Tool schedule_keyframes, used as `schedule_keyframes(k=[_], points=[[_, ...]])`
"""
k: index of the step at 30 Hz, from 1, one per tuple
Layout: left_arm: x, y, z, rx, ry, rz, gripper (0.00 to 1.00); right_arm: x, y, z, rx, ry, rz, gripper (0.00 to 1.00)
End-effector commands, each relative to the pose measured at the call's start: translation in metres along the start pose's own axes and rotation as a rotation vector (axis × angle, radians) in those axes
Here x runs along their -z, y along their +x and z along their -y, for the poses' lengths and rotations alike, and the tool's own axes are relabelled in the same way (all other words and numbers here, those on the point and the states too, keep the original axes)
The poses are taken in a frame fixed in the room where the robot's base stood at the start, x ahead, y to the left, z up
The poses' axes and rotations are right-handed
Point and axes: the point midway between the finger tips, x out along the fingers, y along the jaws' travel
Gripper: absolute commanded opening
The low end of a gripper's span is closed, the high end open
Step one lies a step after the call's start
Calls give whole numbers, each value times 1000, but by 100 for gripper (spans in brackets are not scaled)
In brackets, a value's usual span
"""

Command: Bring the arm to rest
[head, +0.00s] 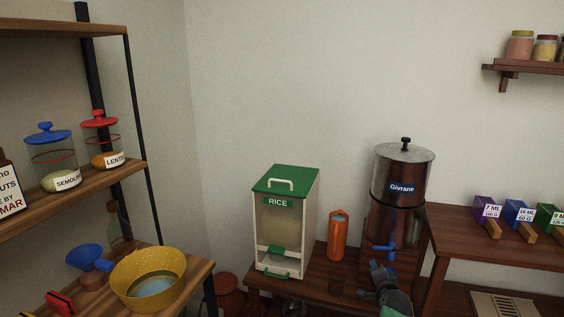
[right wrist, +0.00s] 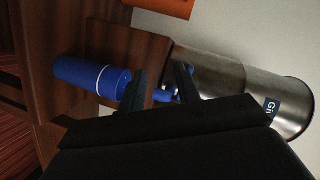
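My right gripper (head: 377,268) is at the low dark wood stand, in front of the metal Givrane dispenser (head: 402,178). In the right wrist view its two dark fingers (right wrist: 161,72) are apart, with no object held between them. The dispenser's blue tap (head: 383,247) is just above the gripper in the head view; part of it shows between and behind the fingers in the wrist view. A blue cylinder with a white ring (right wrist: 85,77) is beside one finger; I cannot tell whether they touch. My left gripper is not in view.
A green and white rice bin (head: 285,222) and an orange bottle (head: 338,236) stand left of the dispenser. A shelf (head: 446,215) with coloured boxes is at right. A yellow bowl (head: 148,279) and blue funnel (head: 86,257) are at left.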

Motion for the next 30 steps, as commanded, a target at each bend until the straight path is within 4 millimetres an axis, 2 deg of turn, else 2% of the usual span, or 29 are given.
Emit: schedule_keyframes(k=[9, 14, 21, 30], points=[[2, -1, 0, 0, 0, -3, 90, -38, -34, 28, -119, -473, 244, 33], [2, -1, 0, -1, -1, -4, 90, -67, -69, 21, -177, -694, 380, 33], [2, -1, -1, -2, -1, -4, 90, -123, -148, -26, -271, -958, 605, 33], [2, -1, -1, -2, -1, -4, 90, -190, -256, -99, -363, -1099, 821, 33]])
